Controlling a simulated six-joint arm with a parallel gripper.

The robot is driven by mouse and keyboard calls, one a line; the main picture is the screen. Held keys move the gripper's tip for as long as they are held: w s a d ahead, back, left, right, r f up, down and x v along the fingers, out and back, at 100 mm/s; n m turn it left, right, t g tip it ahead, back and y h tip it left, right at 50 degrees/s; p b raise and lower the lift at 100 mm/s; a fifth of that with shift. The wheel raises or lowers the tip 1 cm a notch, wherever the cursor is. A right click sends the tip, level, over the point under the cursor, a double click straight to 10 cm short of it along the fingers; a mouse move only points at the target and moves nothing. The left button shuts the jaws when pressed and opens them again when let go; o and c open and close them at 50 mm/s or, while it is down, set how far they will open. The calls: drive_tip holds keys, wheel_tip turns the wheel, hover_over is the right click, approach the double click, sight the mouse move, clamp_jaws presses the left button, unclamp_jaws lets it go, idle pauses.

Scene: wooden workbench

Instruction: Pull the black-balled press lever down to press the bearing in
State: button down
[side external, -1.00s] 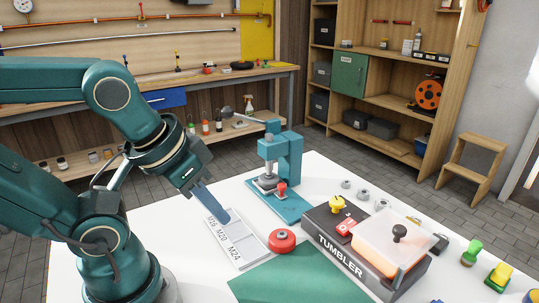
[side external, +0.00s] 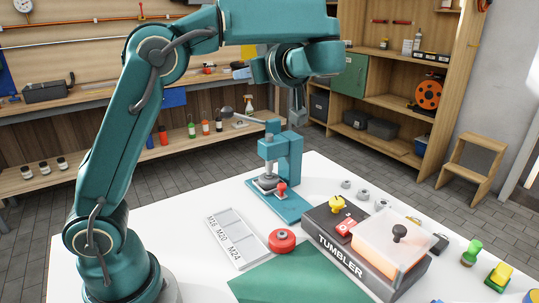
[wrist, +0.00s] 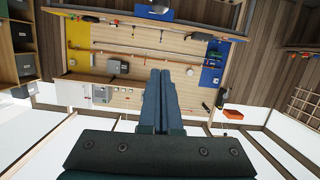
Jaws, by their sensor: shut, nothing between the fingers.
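The teal press (side external: 290,158) stands upright on its teal base plate on the white table. Its lever (side external: 247,117) reaches out to the left from the press head, near level, and ends in a dark ball (side external: 226,110). A grey block (side external: 267,183) sits under the ram; I cannot make out the bearing there. My gripper (side external: 297,121) is shut and empty, fingers pointing down, appearing just above the press column and right of the ball in the side view. In the wrist view its closed fingers (wrist: 159,100) show, but not the press or lever.
A red knob (side external: 282,188) stands at the front of the press base. The tumbler box (side external: 335,243), a grey sorting tray (side external: 232,236) and a red round piece (side external: 282,240) are in front. Several grey rings (side external: 363,194) lie to the right.

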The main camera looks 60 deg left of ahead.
drive_tip(key=w+a+f, duration=0.1)
drive_tip(key=a+f, duration=0.7)
drive_tip(key=a, duration=0.1)
drive_tip(key=shift+m, duration=0.3)
idle(0.4)
